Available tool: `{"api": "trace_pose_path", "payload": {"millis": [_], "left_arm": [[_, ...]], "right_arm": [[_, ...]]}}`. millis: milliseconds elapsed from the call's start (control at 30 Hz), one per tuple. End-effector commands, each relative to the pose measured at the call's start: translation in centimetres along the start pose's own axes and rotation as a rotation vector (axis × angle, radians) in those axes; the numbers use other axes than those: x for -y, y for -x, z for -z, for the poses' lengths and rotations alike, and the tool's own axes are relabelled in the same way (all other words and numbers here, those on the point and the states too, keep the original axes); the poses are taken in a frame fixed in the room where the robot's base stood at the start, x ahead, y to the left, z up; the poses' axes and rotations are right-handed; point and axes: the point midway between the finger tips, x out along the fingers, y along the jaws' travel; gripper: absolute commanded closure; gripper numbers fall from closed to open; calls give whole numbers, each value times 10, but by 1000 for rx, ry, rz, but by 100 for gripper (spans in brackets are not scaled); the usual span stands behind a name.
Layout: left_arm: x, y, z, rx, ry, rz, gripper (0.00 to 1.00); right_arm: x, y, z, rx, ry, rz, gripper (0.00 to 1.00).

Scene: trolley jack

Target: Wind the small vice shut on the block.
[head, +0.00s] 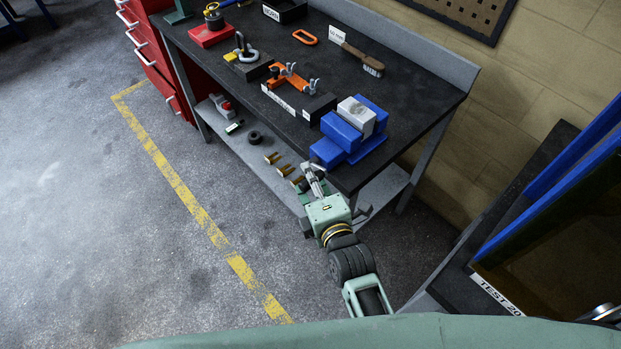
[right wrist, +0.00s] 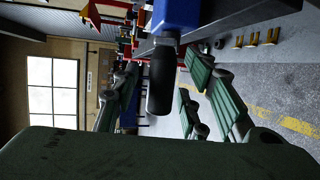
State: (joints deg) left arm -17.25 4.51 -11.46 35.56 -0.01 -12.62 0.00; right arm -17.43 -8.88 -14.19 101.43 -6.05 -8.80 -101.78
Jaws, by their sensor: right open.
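The small blue vice (head: 330,150) stands at the near right corner of the workbench, with a pale block (head: 357,113) between its jaws. Whether the jaws touch the block I cannot tell. My right gripper (head: 322,190) is beside this handle, off the bench edge. In the right wrist view, the gripper (right wrist: 165,80) is open, its fingers either side of a dark handle grip (right wrist: 161,82), with gaps showing. The vice's blue body (right wrist: 177,14) is just beyond. My left gripper is not in view.
Brass pieces (head: 284,170) lie on the lower shelf. The floor at left is clear.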

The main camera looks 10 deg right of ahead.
Motion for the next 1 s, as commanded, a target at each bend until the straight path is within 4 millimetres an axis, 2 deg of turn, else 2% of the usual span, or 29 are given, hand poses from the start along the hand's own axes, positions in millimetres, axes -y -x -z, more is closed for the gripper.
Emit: {"api": "trace_pose_path", "payload": {"millis": [167, 600, 800, 1000], "left_arm": [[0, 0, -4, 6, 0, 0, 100], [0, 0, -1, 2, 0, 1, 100], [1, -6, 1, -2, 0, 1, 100], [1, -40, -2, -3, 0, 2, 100]], "right_arm": [[0, 0, 0, 0, 0, 0, 62], [0, 0, 0, 1, 0, -1, 100], [2, 0, 0, 2, -3, -15, 100], [16, -2, 0, 2, -46, -127, 100]]}}
